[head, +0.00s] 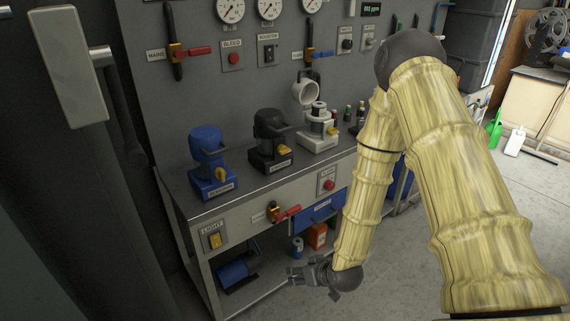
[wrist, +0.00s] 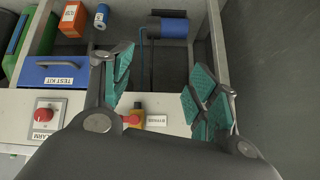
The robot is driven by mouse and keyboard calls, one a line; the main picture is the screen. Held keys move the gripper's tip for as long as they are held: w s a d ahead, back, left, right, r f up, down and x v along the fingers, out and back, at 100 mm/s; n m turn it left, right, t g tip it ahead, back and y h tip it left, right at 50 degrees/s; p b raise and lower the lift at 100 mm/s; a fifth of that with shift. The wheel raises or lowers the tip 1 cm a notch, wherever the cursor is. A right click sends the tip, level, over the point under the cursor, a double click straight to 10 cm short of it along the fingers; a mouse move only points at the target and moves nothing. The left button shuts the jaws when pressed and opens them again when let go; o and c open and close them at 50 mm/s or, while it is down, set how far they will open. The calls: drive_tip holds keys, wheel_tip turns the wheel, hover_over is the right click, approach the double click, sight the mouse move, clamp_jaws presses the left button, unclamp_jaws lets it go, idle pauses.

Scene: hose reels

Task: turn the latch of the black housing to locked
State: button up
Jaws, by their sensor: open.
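The black housing (head: 268,132) stands on the workbench top in the head view, between a blue housing (head: 208,155) and a white one (head: 316,134). Its yellow latch (head: 283,151) is low on its front; I cannot tell its exact setting. The white housing's upper part is tipped up. My gripper (head: 297,274) is low in front of the bench, well below and apart from the black housing. In the wrist view my gripper (wrist: 158,88) is open and empty, its green-padded fingers spread. The black housing is not in the wrist view.
A blue reel (wrist: 173,28) and an orange box (wrist: 73,18) are below. Gauges and valves line the panel above.

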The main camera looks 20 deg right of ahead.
drive_tip(key=w+d+r+n+t+y+b, duration=0.1)
drive_tip(key=w+r+t+b, duration=0.1)
drive_tip(key=w+r, duration=0.4)
drive_tip(key=w+d+r+t+b, duration=0.2)
drive_tip(key=w+r+t+b, duration=0.15)
drive_tip(key=w, duration=0.35)
drive_tip(key=n+t+y+b, duration=0.2)
drive_tip(key=t+b, duration=0.1)
drive_tip(key=t, duration=0.1)
approach(286, 152)
drive_tip(key=shift+g, duration=0.25)
drive_tip(key=x, duration=0.3)
drive_tip(key=b+x, duration=0.1)
drive_tip(key=x, duration=0.6)
drive_tip(key=shift+w+r, duration=0.2)
drive_tip(key=shift+r, duration=0.05)
drive_tip(key=shift+d, duration=0.1)
drive_tip(key=c, duration=1)
